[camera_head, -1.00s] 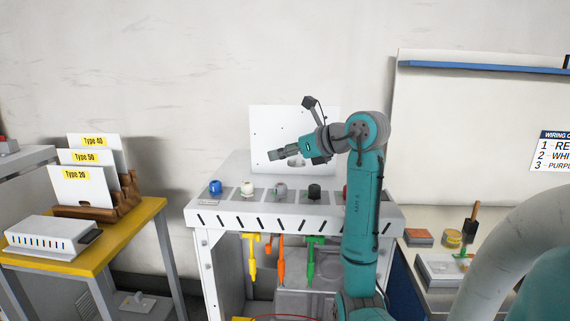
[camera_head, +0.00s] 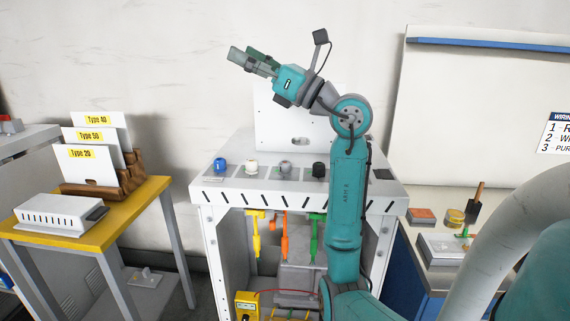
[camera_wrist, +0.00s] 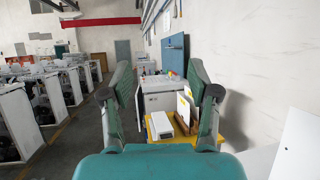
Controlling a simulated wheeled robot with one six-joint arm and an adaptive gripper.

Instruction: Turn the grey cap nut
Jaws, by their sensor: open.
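The grey cap nut (camera_head: 285,168) stands on the top of the white bench frame (camera_head: 240,186), in a row with a blue cap (camera_head: 220,166), a white cap (camera_head: 251,168) and a black cap (camera_head: 318,170). My gripper (camera_head: 244,61) is raised well above the row, up and left of the grey cap nut, pointing left in the head view. In the wrist view my gripper (camera_wrist: 160,95) has its two fingers wide apart with nothing between them. The cap nut does not show in the wrist view.
Coloured tools, including a green one (camera_head: 315,236), hang below the bench top. At left, a yellow table (camera_head: 120,215) bears labelled panels (camera_head: 90,165) and a white box (camera_head: 62,211). At right, a side bench holds small items. A white back panel (camera_head: 290,120) stands behind the caps.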

